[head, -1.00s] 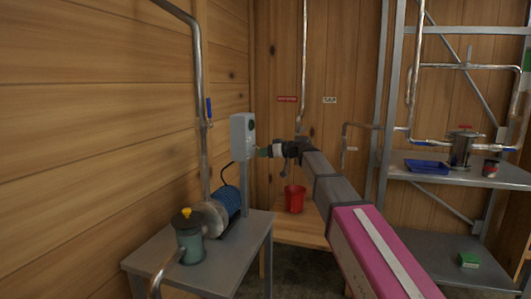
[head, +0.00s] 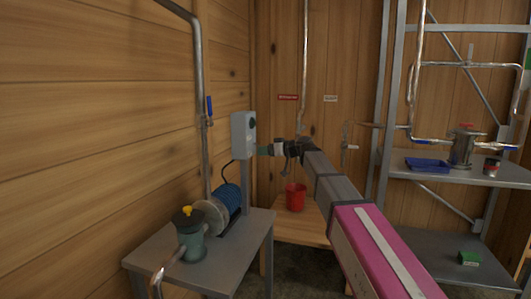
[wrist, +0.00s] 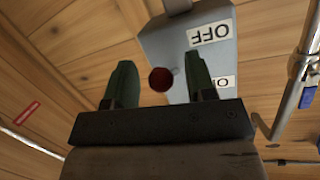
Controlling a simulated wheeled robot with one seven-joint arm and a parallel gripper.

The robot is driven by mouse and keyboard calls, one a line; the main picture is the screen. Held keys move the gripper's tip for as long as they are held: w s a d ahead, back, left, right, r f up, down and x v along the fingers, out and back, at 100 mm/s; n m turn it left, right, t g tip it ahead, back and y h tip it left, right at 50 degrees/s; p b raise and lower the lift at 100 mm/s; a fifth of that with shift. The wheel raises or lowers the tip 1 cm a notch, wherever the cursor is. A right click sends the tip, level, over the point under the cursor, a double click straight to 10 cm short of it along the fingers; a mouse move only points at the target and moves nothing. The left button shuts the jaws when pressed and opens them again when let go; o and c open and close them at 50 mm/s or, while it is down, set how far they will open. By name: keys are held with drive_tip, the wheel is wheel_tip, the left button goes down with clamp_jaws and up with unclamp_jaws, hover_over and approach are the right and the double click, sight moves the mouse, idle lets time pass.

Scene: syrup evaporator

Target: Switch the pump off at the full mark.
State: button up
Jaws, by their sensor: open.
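The grey switch box (head: 243,135) stands on a post at the table's back edge. In the wrist view the switch box (wrist: 180,40) shows upside down, with an OFF label (wrist: 209,33), a second label (wrist: 222,82) partly hidden by a finger, and a round dark red knob (wrist: 160,79). My gripper (wrist: 158,64) is open, its two green fingers apart on either side of the knob in that view. I cannot tell whether either finger touches it. The pump (head: 228,200) with its blue motor sits on the grey table below. I cannot make out a full mark.
A green-grey pot with a yellow knob (head: 188,234) stands at the table's front. A red bucket (head: 295,196) stands on a wooden bench behind. Pipes and a shelf with a blue tray (head: 428,165) and a metal canister (head: 461,150) are at right.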

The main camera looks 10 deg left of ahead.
drive_tip(key=v, duration=1)
drive_tip(key=shift+d, duration=0.25)
drive_tip(key=s+d+f+m+h, duration=0.25)
drive_tip(key=d+f, duration=0.25)
drive_tip(key=f, duration=0.5)
drive_tip(key=s+d+f+m+h, duration=0.25)
drive_tip(key=d+f, duration=0.25)
drive_tip(key=f, duration=0.4)
drive_tip(key=s+d+f+m+h, duration=0.1)
drive_tip(key=d+f+m+h, duration=0.3)
drive_tip(key=f, duration=0.6)
drive_tip(key=s+d+f+m+g+h, duration=0.3)
drive_tip(key=s+d+f+h, duration=0.3)
drive_tip(key=s+d+f, duration=1)
drive_tip(key=d+f+m, duration=0.1)
drive_tip(key=d+f, duration=0.1)
drive_tip(key=d, duration=0.1)
drive_tip(key=shift+s+d+f+g, duration=0.2)
drive_tip(key=shift+d+f+g, duration=0.05)
drive_tip(key=shift+f+g, duration=0.1)
